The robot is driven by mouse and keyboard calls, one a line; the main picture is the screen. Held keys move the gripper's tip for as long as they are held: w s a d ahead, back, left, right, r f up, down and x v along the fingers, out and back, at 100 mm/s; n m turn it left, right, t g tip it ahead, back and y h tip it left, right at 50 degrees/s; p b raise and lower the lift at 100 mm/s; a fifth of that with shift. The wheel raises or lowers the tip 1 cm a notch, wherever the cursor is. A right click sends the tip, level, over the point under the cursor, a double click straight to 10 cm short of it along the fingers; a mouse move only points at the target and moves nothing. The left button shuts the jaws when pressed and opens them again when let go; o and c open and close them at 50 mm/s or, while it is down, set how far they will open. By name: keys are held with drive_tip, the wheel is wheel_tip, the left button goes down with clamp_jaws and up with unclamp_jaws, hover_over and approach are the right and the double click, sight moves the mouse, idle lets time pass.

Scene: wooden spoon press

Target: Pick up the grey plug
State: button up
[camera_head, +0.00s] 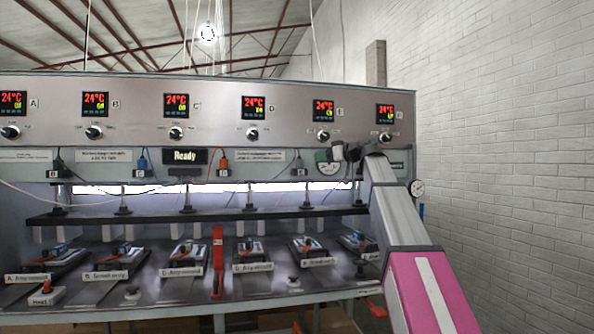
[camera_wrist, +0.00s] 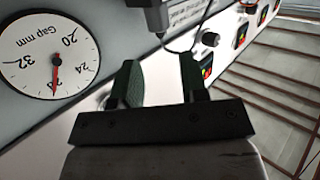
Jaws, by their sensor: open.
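A grey block with a cable, which looks like the grey plug (camera_wrist: 153,14), is at the top edge of the wrist view, partly cut off. In the head view a small dark grey plug (camera_head: 298,164) hangs on the machine's front, left of my gripper. My gripper (camera_head: 345,151) is at the upper right of the machine, below the control panel. In the wrist view its two dark fingers (camera_wrist: 160,68) are apart with nothing held between them. The plug lies beyond the fingertips, apart from them.
A round gap gauge (camera_wrist: 50,57) is close beside the fingers. Black (camera_head: 58,166), blue (camera_head: 143,162) and orange (camera_head: 223,164) plugs hang further left. A control panel (camera_head: 215,85) with several displays runs above. A red lever (camera_head: 217,260) stands below.

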sight(299, 161)
drive_tip(key=x, duration=1)
drive_tip(key=shift+w+a+f, duration=0.1)
drive_tip(key=shift+w+a, duration=0.15)
drive_tip(key=shift+w, duration=0.05)
drive_tip(key=c, duration=0.6)
